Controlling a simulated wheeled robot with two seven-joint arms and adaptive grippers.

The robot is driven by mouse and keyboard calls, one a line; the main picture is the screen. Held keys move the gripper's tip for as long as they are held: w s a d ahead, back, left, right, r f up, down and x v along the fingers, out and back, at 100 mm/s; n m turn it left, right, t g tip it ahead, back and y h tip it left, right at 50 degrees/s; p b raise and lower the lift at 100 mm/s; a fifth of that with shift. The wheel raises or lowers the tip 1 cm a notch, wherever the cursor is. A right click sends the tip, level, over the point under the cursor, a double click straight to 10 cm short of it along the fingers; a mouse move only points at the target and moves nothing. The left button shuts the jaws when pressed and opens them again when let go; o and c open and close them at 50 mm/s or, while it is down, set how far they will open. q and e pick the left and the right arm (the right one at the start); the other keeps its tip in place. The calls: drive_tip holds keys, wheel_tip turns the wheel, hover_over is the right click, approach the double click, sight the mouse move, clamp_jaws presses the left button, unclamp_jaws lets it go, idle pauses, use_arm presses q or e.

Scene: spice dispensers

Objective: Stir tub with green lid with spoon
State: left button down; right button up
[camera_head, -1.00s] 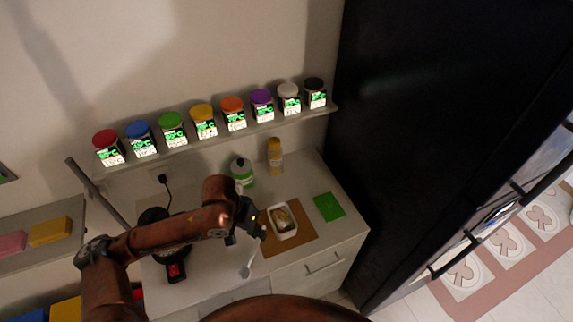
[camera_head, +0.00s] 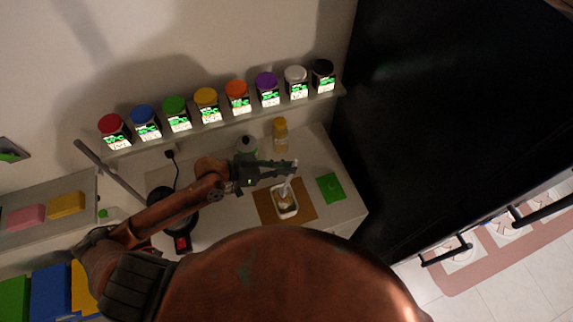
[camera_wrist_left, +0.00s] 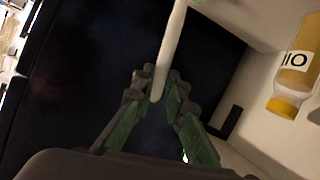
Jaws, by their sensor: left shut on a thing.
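A small white tub (camera_head: 294,213) with food in it stands open on a brown board (camera_head: 304,213) on the counter. A flat green lid (camera_head: 331,187) lies on the counter to the right of the board. My left gripper (camera_head: 290,166) is above the far side of the tub, shut on a white spoon (camera_head: 287,187). The spoon slants down from the fingers to the tub; whether its tip touches the food I cannot tell. In the left wrist view the spoon's white handle (camera_wrist_left: 172,40) sits between my fingertips (camera_wrist_left: 156,84). My right gripper is out of view.
A shelf above holds several spice jars (camera_head: 238,97). A black pan (camera_head: 178,218) is at the left; a tall black fridge (camera_head: 430,130) stands right.

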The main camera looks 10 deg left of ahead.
use_arm(q)
wheel_tip(320, 180, down, 9)
drive_tip(key=b, duration=0.6)
drive_tip(key=shift+s, duration=0.15)
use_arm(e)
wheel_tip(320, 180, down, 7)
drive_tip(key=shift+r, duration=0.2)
use_arm(q)
drive_tip(key=shift+a+r, duration=0.1)
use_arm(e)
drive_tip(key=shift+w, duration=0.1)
use_arm(q)
drive_tip(key=shift+s, duration=0.1)
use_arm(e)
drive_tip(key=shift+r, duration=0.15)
